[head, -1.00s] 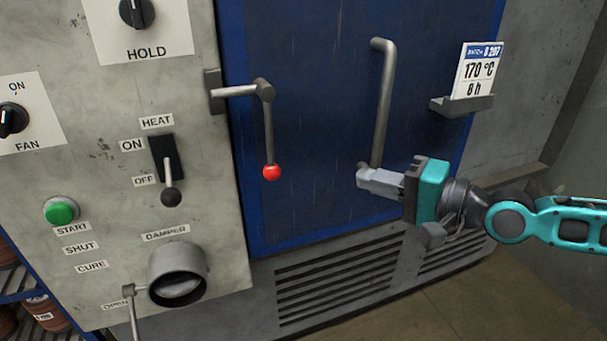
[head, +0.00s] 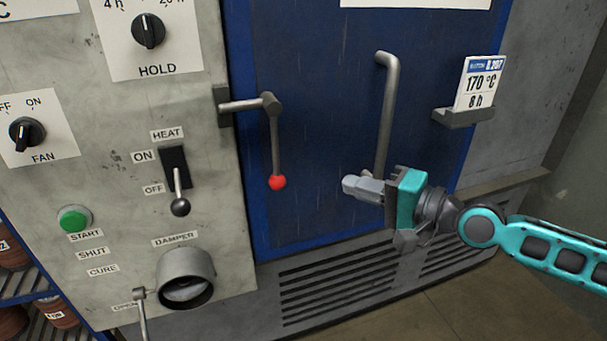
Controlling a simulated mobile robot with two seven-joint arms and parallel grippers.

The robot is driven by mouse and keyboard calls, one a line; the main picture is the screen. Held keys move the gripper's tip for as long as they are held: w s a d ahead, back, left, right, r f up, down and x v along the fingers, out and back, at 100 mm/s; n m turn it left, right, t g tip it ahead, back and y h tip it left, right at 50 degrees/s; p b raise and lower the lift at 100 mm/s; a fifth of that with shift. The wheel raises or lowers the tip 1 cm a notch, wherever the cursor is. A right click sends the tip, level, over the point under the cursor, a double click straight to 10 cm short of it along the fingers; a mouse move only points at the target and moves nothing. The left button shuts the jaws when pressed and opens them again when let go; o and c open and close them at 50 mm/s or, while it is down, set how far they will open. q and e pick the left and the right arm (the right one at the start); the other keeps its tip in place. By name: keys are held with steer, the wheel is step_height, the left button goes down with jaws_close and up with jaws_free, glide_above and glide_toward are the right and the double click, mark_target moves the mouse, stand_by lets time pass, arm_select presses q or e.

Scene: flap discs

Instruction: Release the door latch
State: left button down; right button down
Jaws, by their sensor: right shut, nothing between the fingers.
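The door latch (head: 272,135) is a grey bent lever at the left edge of the blue door (head: 325,90). Its arm hangs down and ends in a red ball (head: 278,183). My right gripper (head: 350,186) is shut and empty. It is to the right of the red ball, apart from it in the picture, and in front of the lower end of the door's grey bar handle (head: 387,105). I cannot tell how far it is from the door. My left gripper is not in view.
The control panel on the left carries a hold knob (head: 148,31), a fan knob (head: 27,133), a heat switch (head: 179,190), a green start button (head: 75,219) and a damper pipe (head: 186,280). A card holder (head: 463,117) juts from the door's right side.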

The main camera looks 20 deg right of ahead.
arm_select(q)
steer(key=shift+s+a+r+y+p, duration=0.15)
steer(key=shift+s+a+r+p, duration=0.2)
steer(key=shift+p, duration=0.45)
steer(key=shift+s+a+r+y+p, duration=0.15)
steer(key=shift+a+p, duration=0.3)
steer(key=shift+p, duration=0.3)
arm_select(e)
steer(key=w+a+f, duration=0.1)
steer(key=w+a, duration=0.5)
steer(key=a, duration=0.2)
steer(key=shift+f, duration=0.25)
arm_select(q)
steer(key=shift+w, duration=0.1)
arm_select(e)
steer(key=shift+w, duration=0.1)
